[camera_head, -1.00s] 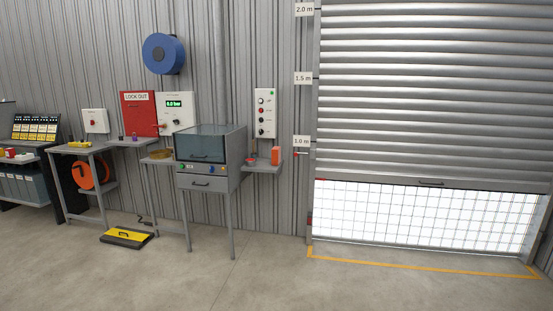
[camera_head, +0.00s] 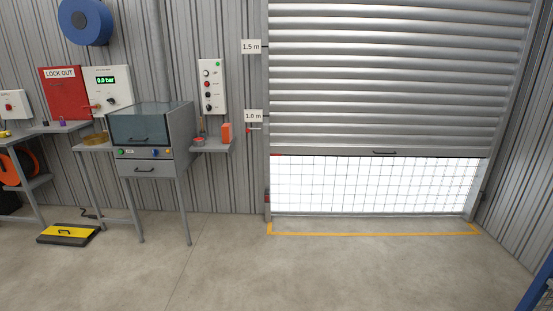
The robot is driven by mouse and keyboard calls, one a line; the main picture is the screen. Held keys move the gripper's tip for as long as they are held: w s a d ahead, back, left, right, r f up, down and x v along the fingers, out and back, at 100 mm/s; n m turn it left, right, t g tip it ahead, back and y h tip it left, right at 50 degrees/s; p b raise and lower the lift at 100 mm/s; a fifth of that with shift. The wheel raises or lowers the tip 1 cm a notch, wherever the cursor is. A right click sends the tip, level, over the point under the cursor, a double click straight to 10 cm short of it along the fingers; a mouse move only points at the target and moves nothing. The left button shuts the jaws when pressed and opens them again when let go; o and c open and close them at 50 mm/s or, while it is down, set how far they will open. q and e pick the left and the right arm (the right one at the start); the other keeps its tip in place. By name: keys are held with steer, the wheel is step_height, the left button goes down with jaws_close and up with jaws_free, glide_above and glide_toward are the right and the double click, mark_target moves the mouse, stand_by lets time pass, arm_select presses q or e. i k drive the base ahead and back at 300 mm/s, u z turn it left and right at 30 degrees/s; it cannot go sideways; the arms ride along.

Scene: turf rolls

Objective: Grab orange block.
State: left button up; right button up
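The orange block (camera_head: 226,133) stands upright on a small grey wall shelf (camera_head: 212,146), below the control panel and right of the grey cabinet. A small reddish round item (camera_head: 199,141) sits beside it on the left of the shelf. Neither of my grippers shows in the head view.
The grey cabinet (camera_head: 153,139) on legs stands left of the shelf. A black and yellow case (camera_head: 68,234) lies on the floor at the left. The partly raised roller door (camera_head: 380,100) is at the right, with an orange floor line (camera_head: 370,234). The floor ahead is clear.

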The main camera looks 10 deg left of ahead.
mark_target(226, 132)
steer(key=u, duration=0.65)
steer(key=i, duration=2.3)
steer(key=z, duration=0.35)
steer(key=i, duration=1.85)
steer(key=z, duration=0.8)
